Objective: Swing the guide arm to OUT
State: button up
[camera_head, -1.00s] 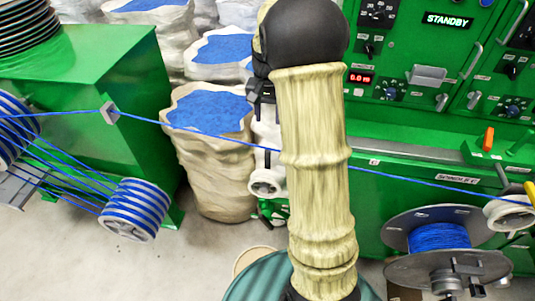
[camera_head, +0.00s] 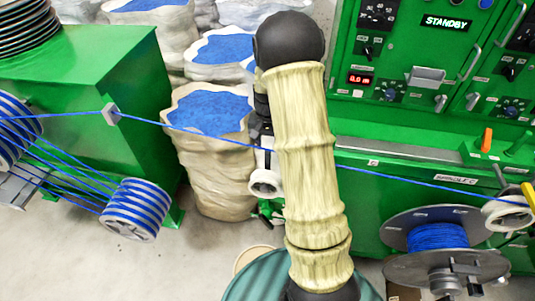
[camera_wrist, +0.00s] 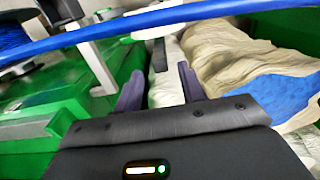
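At the right of the head view, a yellow handle (camera_head: 530,193) stands beside a white pulley (camera_head: 508,213) that the blue cable (camera_head: 410,181) reaches. I cannot tell for sure whether this is the guide arm, and no OUT mark is readable. Another white wheel (camera_head: 265,183) shows just left of my arm. In the wrist view my gripper (camera_wrist: 160,84) has its two purple fingers apart, with nothing clearly held between them. A pale upright part and a dark bar lie beyond the fingers. The blue cable (camera_wrist: 185,14) crosses close above them. My arm hides much of the middle in the head view.
A green cabinet (camera_head: 100,80) with striped blue reels (camera_head: 136,208) stands left. Pale sacks with blue contents (camera_head: 208,110) stand behind. The green panel reads STANDBY (camera_head: 446,21). A grey spool (camera_head: 440,268) sits low right. The taut cable spans the workspace.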

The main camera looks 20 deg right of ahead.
aim_at(267, 151)
notch_tip(267, 151, down, 6)
jog(key=shift+p, duration=0.35)
grip_shut()
